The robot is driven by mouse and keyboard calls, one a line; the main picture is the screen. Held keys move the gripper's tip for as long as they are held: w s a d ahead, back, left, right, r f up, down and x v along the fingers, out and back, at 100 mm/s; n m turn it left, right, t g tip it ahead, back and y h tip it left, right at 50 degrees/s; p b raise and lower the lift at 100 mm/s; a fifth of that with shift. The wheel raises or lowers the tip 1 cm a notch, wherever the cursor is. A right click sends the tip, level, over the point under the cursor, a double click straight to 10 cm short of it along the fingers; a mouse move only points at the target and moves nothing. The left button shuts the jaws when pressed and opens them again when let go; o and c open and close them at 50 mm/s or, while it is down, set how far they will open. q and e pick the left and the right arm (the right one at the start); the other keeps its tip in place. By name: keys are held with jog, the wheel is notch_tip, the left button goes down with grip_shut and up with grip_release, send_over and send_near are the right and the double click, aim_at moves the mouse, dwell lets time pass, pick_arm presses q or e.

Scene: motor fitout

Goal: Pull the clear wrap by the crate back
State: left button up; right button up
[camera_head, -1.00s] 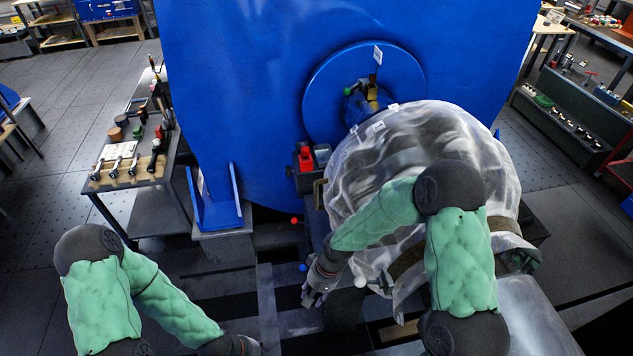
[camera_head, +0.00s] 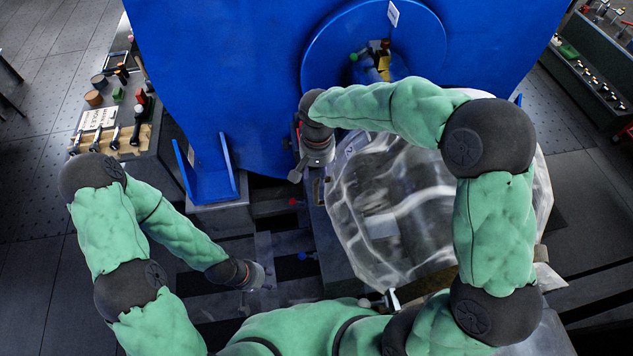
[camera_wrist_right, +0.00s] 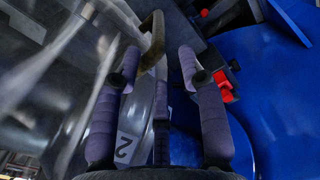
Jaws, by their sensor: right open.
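The clear wrap (camera_head: 380,205) drapes in a crumpled sheet over a bulky form right of centre, in front of the blue housing. It also fills the left of the right wrist view (camera_wrist_right: 45,95). The crate cannot be made out clearly beneath it. My right gripper (camera_head: 308,178) points down at the wrap's left edge.
The large blue housing (camera_head: 230,60) with its round flange (camera_head: 325,50) stands behind. A blue bracket (camera_head: 207,175) is left of the wrap. A tool bench (camera_head: 125,135) stands at the left. Red parts (camera_wrist_right: 222,85) lie close right of the right gripper. Floor at far left is clear.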

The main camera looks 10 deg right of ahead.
aim_at(316, 191)
notch_tip(316, 191, down, 10)
jog(key=shift+s+a+r+b, duration=0.1)
jog(key=shift+b, duration=0.55)
grip_shut()
